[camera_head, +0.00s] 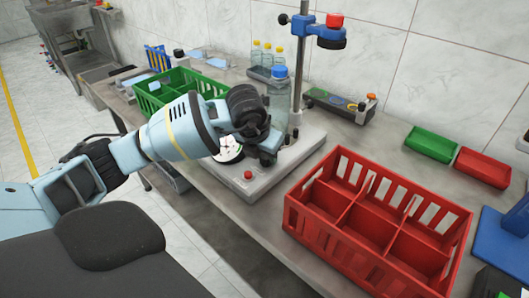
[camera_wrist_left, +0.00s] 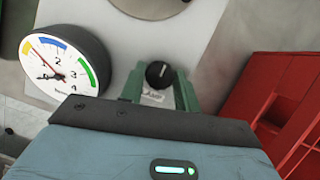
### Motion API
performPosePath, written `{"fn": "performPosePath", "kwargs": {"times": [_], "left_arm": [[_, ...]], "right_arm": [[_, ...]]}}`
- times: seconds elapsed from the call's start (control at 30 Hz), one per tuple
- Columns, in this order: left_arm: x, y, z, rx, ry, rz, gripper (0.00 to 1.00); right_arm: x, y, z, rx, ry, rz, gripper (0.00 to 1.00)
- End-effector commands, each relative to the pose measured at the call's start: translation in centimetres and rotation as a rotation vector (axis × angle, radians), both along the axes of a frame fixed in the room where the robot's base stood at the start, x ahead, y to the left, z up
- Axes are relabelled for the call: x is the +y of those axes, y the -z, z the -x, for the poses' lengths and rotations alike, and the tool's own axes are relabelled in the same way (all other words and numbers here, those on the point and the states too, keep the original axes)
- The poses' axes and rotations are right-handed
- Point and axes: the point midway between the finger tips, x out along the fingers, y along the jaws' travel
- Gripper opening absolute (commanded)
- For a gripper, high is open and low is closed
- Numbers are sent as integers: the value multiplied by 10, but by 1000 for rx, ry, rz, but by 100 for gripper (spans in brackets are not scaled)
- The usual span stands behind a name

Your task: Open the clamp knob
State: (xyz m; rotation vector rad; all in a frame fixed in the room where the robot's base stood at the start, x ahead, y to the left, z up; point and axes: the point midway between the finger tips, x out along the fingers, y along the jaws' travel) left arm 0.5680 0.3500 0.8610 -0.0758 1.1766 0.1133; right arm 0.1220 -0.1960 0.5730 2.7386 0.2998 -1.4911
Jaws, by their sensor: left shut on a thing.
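A black round knob (camera_wrist_left: 160,74) with a light mark line sits on the pale machine base, seen in the left wrist view. My left gripper (camera_wrist_left: 159,88) has its green-grey fingers on either side of this knob and is shut on it. In the head view my left gripper (camera_head: 268,148) is low over the machine base (camera_head: 290,160), beside the clear bottle with a blue cap (camera_head: 278,92), and it hides the knob. My right gripper is not in view.
A round dial gauge (camera_wrist_left: 65,62) stands left of the knob. A red button (camera_head: 248,174) is on the base front. A post carries a blue head (camera_head: 318,30). A red divided crate (camera_head: 345,232) stands close on the right, a green crate (camera_head: 150,100) behind on the left.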

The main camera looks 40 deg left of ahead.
Motion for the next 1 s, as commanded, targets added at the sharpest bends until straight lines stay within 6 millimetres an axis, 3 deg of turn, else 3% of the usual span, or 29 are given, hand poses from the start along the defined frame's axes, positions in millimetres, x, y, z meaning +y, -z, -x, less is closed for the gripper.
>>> {"fn": "performPosePath", "kwargs": {"times": [0.37,0.4,0.53,0.83,1.0], "left_arm": [[0,-1,-1,-3,-7,1,9],[0,-1,-1,-3,-7,1,36],[0,-1,-1,-2,-6,1,53],[0,-1,0,-1,-4,0,54],[0,-16,5,-4,-5,0,54]], "right_arm": [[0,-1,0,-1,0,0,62],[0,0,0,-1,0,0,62],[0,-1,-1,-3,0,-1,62],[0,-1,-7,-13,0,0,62],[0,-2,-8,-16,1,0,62]]}}
